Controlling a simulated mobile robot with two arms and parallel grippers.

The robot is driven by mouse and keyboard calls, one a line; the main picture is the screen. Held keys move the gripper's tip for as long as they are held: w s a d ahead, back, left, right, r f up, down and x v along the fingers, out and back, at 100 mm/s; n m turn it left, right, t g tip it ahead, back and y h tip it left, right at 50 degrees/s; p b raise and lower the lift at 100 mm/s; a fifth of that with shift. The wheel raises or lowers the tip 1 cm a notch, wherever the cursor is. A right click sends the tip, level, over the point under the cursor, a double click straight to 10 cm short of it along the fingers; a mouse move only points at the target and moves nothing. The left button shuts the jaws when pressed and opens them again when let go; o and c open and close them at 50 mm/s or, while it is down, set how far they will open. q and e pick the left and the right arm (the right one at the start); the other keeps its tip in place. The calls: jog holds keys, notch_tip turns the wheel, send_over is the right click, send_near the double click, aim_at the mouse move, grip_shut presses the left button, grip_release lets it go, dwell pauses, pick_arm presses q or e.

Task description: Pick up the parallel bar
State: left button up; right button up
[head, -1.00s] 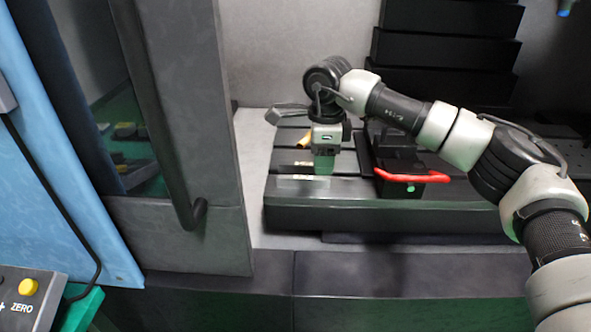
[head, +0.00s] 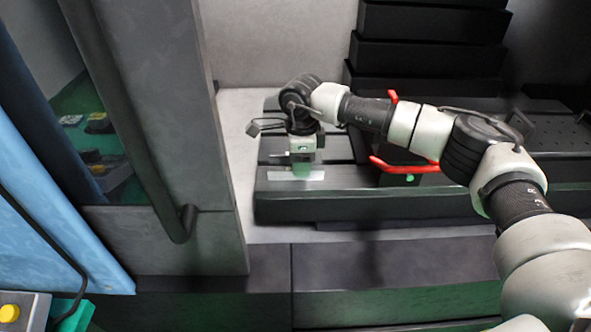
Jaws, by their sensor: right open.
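The parallel bar (head: 279,176) is a flat, pale metal strip lying near the front left of the dark slotted machine table (head: 350,205). My right gripper (head: 302,173) points down over the middle of the bar and covers part of it. Its jaws are open. I cannot tell from this angle whether the fingertips touch the bar or hang just above it. My left gripper is not in view.
A dark vise-like block with a red handle (head: 405,167) stands right of the gripper, partly behind my arm. Dark stepped covers (head: 430,50) rise behind. A grey door frame with a handle (head: 185,215) stands left. The table front is clear.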

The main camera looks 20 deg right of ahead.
jog(key=shift+f, duration=1.3)
grip_shut()
jog(key=shift+r, duration=0.15)
